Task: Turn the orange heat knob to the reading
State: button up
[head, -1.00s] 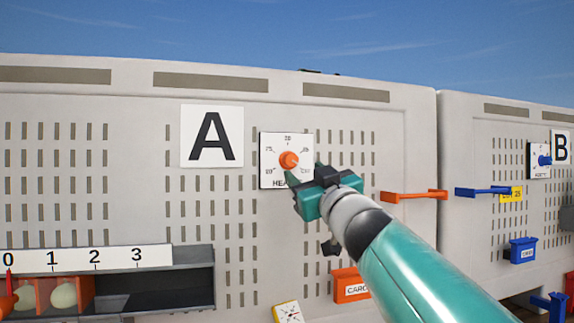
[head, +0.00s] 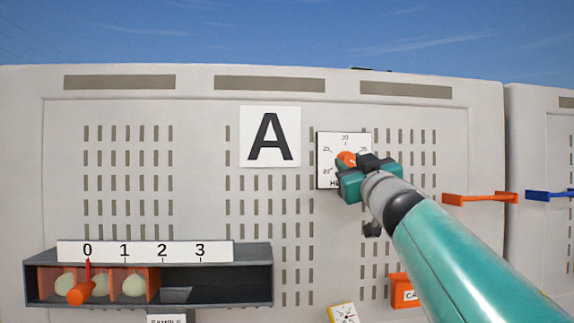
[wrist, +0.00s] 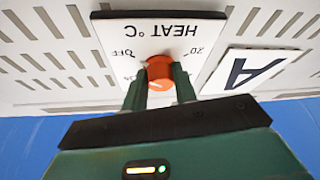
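The orange heat knob (head: 346,159) sits on a white HEAT °C dial plate (head: 326,142) on the grey wall, right of the letter A sign. Around it are marks including 20, 25, 30 and 35. My gripper (head: 354,171) is at the knob and covers the plate's lower right. In the wrist view, turned upside down, the knob (wrist: 160,70) sits between my two green fingers (wrist: 160,84), which appear closed against its sides. A pale mark shows on the knob's near side there; its exact reading is too small to tell.
A dark shelf (head: 150,301) with a 0 to 3 scale, an orange slider and pale eggs is at lower left. An orange handle (head: 480,198) juts from the wall at right. An orange cargo box (head: 403,290) and a small gauge (head: 343,313) lie below.

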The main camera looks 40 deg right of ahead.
jog(key=shift+n+y, duration=0.4)
jog(key=shift+n, duration=0.2)
jog(key=n+y, duration=0.1)
jog(key=n, duration=0.2)
jog(key=n+y, duration=0.2)
jog(key=n, duration=0.1)
jog(key=shift+s+d+r, duration=0.1)
jog(key=shift+d, duration=0.1)
jog(key=n+y, duration=0.1)
jog(key=n, duration=0.2)
jog(key=n+g+y, duration=0.1)
jog(key=n, duration=0.3)
jog(key=shift+r+g+y, duration=0.2)
jog(key=shift+g+y, duration=0.1)
jog(key=shift+n, duration=0.4)
jog(key=o, duration=1)
jog(key=shift+s, duration=0.1)
jog(key=s, duration=0.4)
jog(key=s+a+f, duration=0.1)
jog(key=s, duration=0.8)
jog(key=shift+s+a+f, duration=0.2)
jog(key=shift+s+a, duration=0.05)
jog(key=shift+a, duration=0.05)
